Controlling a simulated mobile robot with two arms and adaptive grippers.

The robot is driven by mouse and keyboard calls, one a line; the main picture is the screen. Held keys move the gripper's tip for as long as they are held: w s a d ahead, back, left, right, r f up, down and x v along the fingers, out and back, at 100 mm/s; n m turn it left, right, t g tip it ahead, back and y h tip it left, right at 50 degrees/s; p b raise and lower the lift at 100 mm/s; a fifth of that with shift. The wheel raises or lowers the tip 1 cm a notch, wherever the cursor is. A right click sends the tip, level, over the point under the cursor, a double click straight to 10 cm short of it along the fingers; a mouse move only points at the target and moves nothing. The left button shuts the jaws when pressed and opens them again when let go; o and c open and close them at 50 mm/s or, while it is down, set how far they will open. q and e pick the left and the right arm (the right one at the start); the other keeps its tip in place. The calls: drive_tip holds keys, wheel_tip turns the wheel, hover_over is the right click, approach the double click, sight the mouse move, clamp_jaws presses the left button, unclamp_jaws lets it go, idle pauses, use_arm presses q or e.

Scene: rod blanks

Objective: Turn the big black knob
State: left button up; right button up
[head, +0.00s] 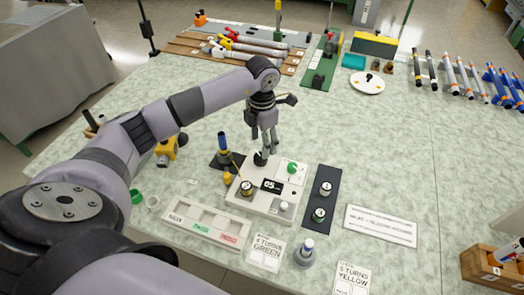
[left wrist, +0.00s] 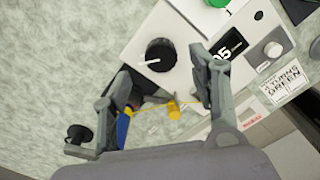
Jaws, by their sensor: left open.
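The big black knob (head: 260,158) stands at the back left corner of a white panel (head: 262,210) on the table. In the left wrist view the black knob (left wrist: 160,55) shows from above, with a white pointer line. My left gripper (head: 270,151) points down just above the knob. In the left wrist view its open fingers (left wrist: 161,62) lie to either side of the knob, with nothing held. I cannot tell whether a finger touches it. My right gripper is not in view.
The panel also has a green knob (head: 292,168), a display (head: 271,185) and a white knob (head: 284,206). A blue and yellow tool (head: 223,148) stands left of the panel. A dark strip with two round pieces (head: 321,200) lies to the right.

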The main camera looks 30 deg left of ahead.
use_arm(q)
wheel_tip(320, 180, up, 6)
drive_tip(key=shift+f, duration=0.15)
idle(0.6)
